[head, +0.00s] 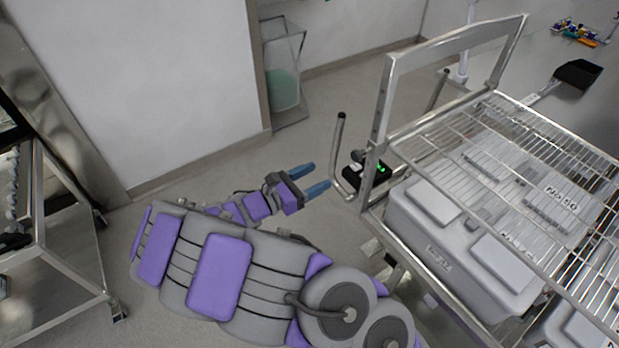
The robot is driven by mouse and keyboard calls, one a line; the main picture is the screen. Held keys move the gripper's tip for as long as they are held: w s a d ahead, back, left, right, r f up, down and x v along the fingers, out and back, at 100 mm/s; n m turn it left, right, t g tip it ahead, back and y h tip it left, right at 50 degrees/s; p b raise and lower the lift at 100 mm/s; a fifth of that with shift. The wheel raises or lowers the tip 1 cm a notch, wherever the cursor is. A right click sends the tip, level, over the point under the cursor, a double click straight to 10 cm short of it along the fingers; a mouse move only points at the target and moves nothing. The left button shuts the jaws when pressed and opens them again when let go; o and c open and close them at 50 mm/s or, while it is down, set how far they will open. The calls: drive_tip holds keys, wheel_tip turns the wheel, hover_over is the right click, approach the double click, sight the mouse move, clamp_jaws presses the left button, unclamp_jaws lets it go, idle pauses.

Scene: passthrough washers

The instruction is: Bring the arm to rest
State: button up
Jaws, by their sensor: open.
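My arm, purple and grey, reaches out from the bottom middle and bends over the floor. My gripper (316,178) has two blue fingers that stand apart with nothing between them. The fingers point right, toward the bent metal handle of the wire-rack cart (388,100). In the picture the lower fingertip lies close to the handle; whether it touches cannot be told.
The cart holds grey lidded bins (440,240) under its wire shelf. A black device (368,172) with a green light is on its near corner. A steel rack (60,225) stands at left. A clear bin (283,70) stands by the wall. Floor between is clear.

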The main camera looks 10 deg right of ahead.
drive_tip(key=shift+v, duration=0.75)
drive_tip(key=shift+d, duration=0.25)
drive_tip(key=s+d+r+m+g+y+b, duration=0.1)
drive_tip(key=s+d+r+m+g+y, duration=0.15)
drive_tip(key=s+d+m+g, duration=0.5)
drive_tip(key=s+d+r+m+g+y+b, duration=0.1)
drive_tip(key=s+d+r+m+g+y, duration=0.15)
drive_tip(key=s+d+m, duration=0.55)
drive_tip(key=s+a+f+m+t+y+b, duration=0.2)
drive_tip(key=s+a+m+y, duration=0.4)
drive_tip(key=s+a+y, duration=0.6)
drive_tip(key=s+a, duration=0.3)
drive_tip(key=s, duration=0.3)
